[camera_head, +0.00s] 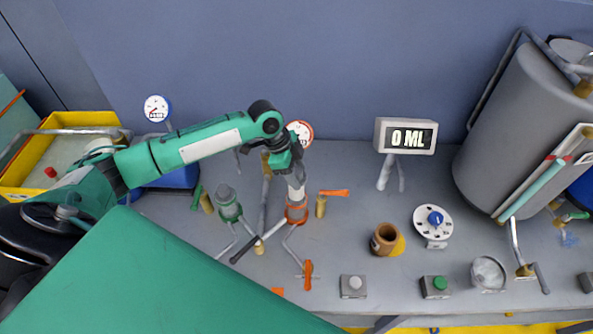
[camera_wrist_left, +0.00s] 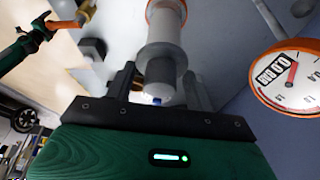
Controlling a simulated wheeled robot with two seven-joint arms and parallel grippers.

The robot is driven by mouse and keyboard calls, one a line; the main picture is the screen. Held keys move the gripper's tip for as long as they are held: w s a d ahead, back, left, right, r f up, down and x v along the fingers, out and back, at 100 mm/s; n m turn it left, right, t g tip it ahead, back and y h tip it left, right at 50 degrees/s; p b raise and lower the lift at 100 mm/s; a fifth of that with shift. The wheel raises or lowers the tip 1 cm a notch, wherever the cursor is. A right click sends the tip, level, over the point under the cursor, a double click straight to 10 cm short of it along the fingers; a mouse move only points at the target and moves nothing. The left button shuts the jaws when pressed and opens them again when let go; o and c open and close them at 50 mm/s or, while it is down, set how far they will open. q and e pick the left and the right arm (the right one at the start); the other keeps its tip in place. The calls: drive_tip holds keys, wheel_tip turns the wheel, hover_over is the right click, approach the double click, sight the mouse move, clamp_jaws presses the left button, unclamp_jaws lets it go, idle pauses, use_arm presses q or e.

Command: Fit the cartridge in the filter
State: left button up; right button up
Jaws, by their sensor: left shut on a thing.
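My left gripper (camera_head: 290,166) points down at the middle of the bench and is shut on a pale cartridge (camera_head: 296,186). In the left wrist view, the cartridge (camera_wrist_left: 163,45) stands out between the two fingers (camera_wrist_left: 160,90), with a wide grey flange and a white body. Below it in the head view is the orange filter housing (camera_head: 296,213). The cartridge's lower end meets the housing's top opening; I cannot tell how deep it sits. A green filter housing (camera_head: 230,209) with a grey top stands to the left. My right gripper is not in view.
An orange-rimmed gauge (camera_wrist_left: 290,75) is close beside the gripper. Pipes and orange-handled valves (camera_head: 335,193) surround the housing. A brown cup (camera_head: 385,239), a dial (camera_head: 434,221) and a display reading 0 ML (camera_head: 405,136) stand to the right. A yellow bin (camera_head: 85,121) is at the left.

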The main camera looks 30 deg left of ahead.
use_arm(q)
drive_tip(key=shift+p, duration=0.3)
drive_tip(key=shift+f+b, duration=0.7)
drive_tip(key=shift+f, duration=0.9)
drive_tip(key=shift+f+b, duration=0.9)
drive_tip(key=shift+f, duration=1.1)
drive_tip(key=shift+f+b, duration=0.55)
drive_tip(key=shift+f, duration=0.55)
drive_tip(key=o, duration=1.5)
drive_tip(key=shift+c, duration=0.2)
